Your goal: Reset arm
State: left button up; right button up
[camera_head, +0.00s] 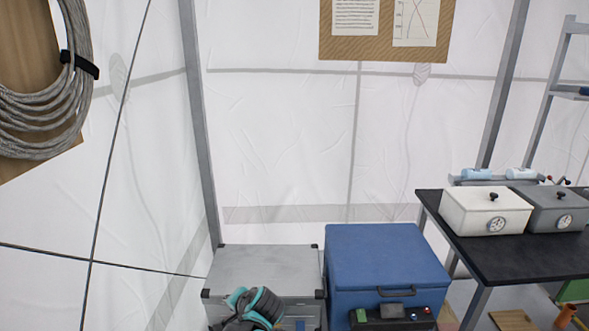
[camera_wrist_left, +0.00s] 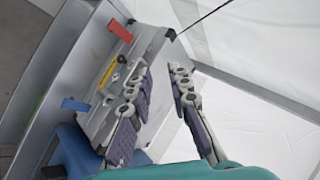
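My left gripper (camera_head: 252,306) shows at the bottom of the head view as a teal and dark shape in front of the grey case (camera_head: 262,262). In the left wrist view, the two jointed fingers of my left gripper (camera_wrist_left: 164,78) are spread apart with nothing between them. The grey case (camera_wrist_left: 150,62) also shows in that view, partly behind one finger, with a red tab, a blue tab and a yellow handle on its side. My right gripper is in neither view.
A blue box (camera_head: 385,260) stands right of the grey case. Further right, a black-topped table (camera_head: 490,252) bears a white box (camera_head: 485,210) and a grey box (camera_head: 552,210) with dials. Coiled cable (camera_head: 45,115) hangs at the left. White tent walls close off the back.

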pick_arm(q)
jog(key=s+r+n+h, duration=0.2)
jog(key=s+n+h, duration=0.1)
jog(key=s, duration=0.9)
jog(key=s+r+n+h, duration=0.2)
jog(key=s+n+h, duration=0.1)
jog(key=s, duration=0.9)
jog(key=shift+s+a, duration=0.15)
jog(key=shift+a, duration=0.05)
